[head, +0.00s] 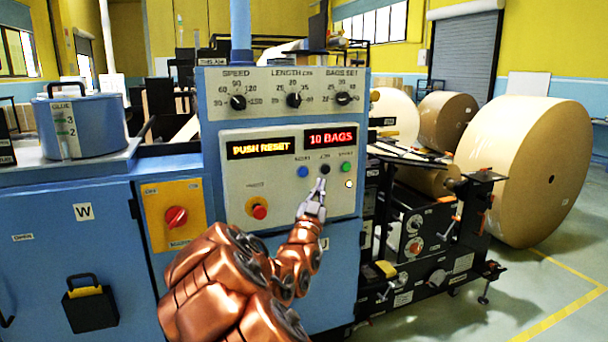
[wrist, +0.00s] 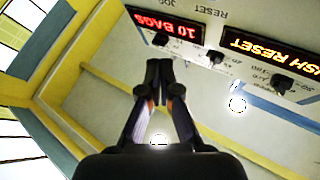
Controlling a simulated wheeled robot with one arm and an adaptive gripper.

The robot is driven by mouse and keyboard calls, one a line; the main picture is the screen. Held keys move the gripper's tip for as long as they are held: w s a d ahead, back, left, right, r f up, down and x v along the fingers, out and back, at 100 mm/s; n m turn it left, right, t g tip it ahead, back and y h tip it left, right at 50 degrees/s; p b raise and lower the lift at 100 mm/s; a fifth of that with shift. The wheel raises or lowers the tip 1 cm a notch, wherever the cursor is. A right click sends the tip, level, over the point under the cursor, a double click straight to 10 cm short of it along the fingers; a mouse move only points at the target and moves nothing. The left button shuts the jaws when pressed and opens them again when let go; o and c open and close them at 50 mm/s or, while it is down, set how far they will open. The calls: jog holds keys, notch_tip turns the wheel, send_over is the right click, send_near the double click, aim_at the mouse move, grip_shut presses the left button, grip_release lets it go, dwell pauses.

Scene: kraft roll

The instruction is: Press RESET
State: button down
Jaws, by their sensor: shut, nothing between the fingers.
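The blue button (head: 303,171) sits under a small label at the left of a row on the grey control panel (head: 236,185). A black button (head: 325,169) is in the middle and a green one (head: 345,167) at the right. My gripper (head: 321,182) is shut and empty, its tips just below the black button in the picture, right of the blue one. I cannot tell whether it touches the panel. In the wrist view the shut fingers (wrist: 159,64) point at the upside-down panel. The RESET label (wrist: 211,10) shows there, but its button is out of frame.
Displays read "PUSH RESET" (head: 261,148) and "10 BAGS" (head: 331,138). A lit lamp (head: 348,184) is below the green button. A red stop button (head: 259,212) is lower left, with a red rotary switch (head: 176,217) beyond. Three dials (head: 294,100) are above. Large paper rolls (head: 522,165) stand right.

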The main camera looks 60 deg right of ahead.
aim_at(303, 172)
jog(key=shift+w+d, duration=0.1)
jog(key=shift+w+d+p, duration=0.7)
jog(key=shift+w+d, duration=0.1)
jog(key=shift+w, duration=0.4)
jog(key=shift+w+d+p, duration=0.65)
jog(key=shift+w+d, duration=0.1)
jog(key=shift+w, duration=0.45)
jog(key=shift+w+d+p, duration=0.7)
jog(key=shift+w+d, duration=0.1)
jog(key=shift+w, duration=0.4)
jog(key=shift+w+d, duration=0.25)
jog(key=shift+w, duration=0.05)
